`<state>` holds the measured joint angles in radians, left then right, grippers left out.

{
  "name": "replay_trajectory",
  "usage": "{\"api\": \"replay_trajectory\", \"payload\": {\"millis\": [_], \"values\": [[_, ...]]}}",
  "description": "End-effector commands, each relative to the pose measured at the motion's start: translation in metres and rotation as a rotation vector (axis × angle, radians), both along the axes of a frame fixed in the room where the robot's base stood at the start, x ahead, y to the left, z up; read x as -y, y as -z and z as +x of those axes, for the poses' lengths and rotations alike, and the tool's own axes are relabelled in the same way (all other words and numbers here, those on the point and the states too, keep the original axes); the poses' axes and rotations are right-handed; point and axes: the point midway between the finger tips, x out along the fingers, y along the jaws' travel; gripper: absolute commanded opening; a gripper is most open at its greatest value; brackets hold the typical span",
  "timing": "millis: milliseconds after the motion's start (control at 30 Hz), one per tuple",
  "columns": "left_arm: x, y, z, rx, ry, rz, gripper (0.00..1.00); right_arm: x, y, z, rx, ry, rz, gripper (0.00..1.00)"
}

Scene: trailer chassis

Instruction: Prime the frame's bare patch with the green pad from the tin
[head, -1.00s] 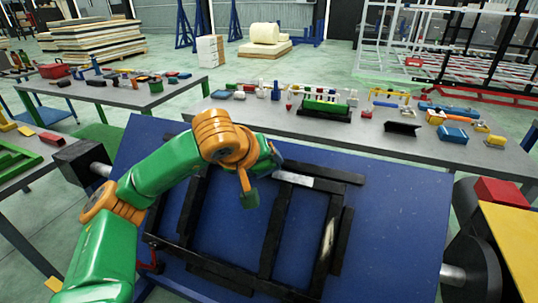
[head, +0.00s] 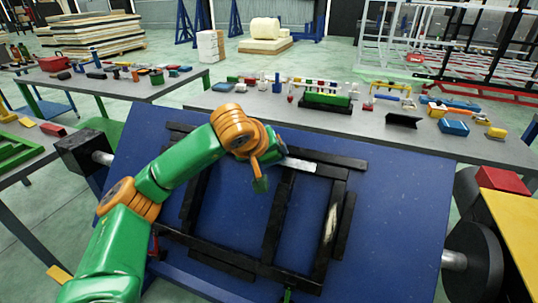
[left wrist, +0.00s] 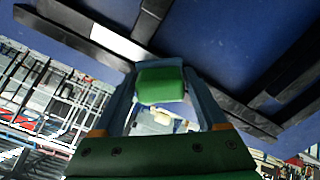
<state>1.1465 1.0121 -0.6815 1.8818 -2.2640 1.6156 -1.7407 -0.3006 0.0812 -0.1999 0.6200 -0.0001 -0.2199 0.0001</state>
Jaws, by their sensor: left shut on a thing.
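The dark frame (head: 278,220) lies on the blue tabletop. Its far bar has a pale bare patch (head: 302,166), and its right bar carries another pale mark (head: 331,222). My left gripper (head: 284,158) is at the left end of the far patch, its fingertips mostly hidden by the wrist. In the left wrist view its fingers are shut on the green pad (left wrist: 160,86). The pale patch (left wrist: 118,42) lies just beyond the pad, up and left; I cannot tell whether they touch. I cannot pick out the tin.
A grey table (head: 450,145) behind carries many small parts, including a green rack (head: 326,100) and a blue box (head: 453,127). Another cluttered table (head: 130,95) stands at the left. A red clamp (head: 154,246) is at the frame's left side. The blue top's right side is clear.

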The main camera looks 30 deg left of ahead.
Motion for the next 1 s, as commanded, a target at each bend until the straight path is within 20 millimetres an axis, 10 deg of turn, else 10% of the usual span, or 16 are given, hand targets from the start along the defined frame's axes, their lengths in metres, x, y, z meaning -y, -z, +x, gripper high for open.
{"api": "replay_trajectory", "payload": {"millis": [1000], "values": [[-0.003, 0.013, 0.013, 0.001, 0.001, 0.000, 0.30, -0.001, 0.004, 0.001, 0.001, 0.000, 0.001, 0.00]]}}
